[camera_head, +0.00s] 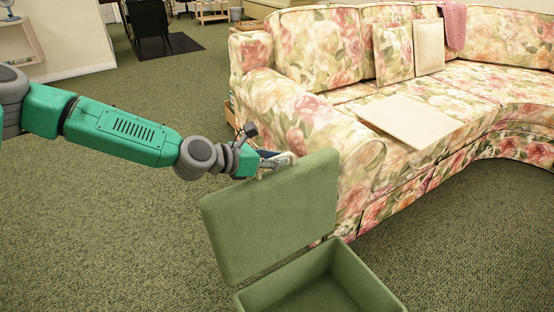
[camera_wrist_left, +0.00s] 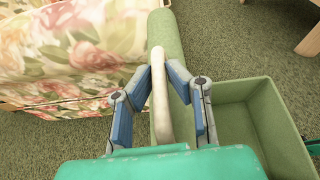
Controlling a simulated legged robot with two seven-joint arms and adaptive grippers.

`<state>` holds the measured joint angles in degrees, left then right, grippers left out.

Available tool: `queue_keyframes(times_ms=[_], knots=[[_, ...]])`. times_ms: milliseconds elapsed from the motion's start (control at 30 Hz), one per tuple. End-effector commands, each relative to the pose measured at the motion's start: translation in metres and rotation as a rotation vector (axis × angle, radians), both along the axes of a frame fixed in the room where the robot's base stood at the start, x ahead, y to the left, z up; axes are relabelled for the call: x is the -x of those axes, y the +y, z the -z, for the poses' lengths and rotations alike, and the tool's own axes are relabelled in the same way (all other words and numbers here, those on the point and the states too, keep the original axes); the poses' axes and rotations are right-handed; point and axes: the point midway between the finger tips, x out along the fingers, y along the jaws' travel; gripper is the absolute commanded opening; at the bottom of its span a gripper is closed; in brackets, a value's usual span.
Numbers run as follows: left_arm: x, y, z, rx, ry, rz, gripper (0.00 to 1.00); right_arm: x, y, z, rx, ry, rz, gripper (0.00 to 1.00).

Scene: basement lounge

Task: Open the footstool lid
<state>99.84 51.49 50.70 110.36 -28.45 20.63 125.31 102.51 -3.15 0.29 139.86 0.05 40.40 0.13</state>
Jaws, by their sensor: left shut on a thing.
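The green footstool has its padded lid (camera_head: 270,218) raised steeply, its lower edge along the rim of the open box (camera_head: 365,280). The hollow inside of the box shows and looks empty. My left gripper (camera_head: 275,163) is at the lid's upper edge. In the left wrist view, its two blue-padded fingers (camera_wrist_left: 160,92) are shut on a pale, curved handle-like bar (camera_wrist_left: 159,112) at the lid. The green lid (camera_wrist_left: 166,35) shows beyond the fingers, with the box (camera_wrist_left: 272,110) to the right. My right gripper is not in view.
A floral sofa (camera_head: 300,115) stands close behind and right of the lid, with cushions and a pale flat board (camera_head: 408,118) on its seat. Green carpet (camera_head: 120,235) is clear to the left. A dark chair (camera_head: 148,20) is far back.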

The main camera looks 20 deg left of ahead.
Motion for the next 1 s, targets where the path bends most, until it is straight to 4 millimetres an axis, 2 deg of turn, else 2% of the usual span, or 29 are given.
queue_keyframes(times_ms=[33, 100, 133, 167, 200, 500, 633, 1000], knots=[[0.006, -0.001, 0.011, -0.005, 0.025, 0.008, 0.00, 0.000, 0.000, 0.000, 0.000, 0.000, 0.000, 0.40], [0.006, -0.002, 0.011, -0.005, 0.026, 0.008, 0.00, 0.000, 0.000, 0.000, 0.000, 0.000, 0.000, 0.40], [0.006, -0.002, 0.011, -0.005, 0.026, 0.008, 0.16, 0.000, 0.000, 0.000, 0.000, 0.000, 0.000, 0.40], [0.006, -0.002, 0.011, -0.005, 0.026, 0.008, 0.27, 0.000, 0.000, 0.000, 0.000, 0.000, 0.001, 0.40], [0.006, -0.002, 0.010, -0.004, 0.024, 0.008, 0.33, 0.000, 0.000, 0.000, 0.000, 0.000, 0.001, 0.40], [0.004, 0.001, 0.005, 0.000, 0.013, 0.004, 0.33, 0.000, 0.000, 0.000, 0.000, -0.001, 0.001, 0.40], [0.010, 0.007, 0.001, 0.001, 0.012, 0.002, 0.33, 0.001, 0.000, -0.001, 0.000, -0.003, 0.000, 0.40], [0.065, 0.048, -0.028, 0.001, 0.012, 0.002, 0.33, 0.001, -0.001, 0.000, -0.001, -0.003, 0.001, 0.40]])
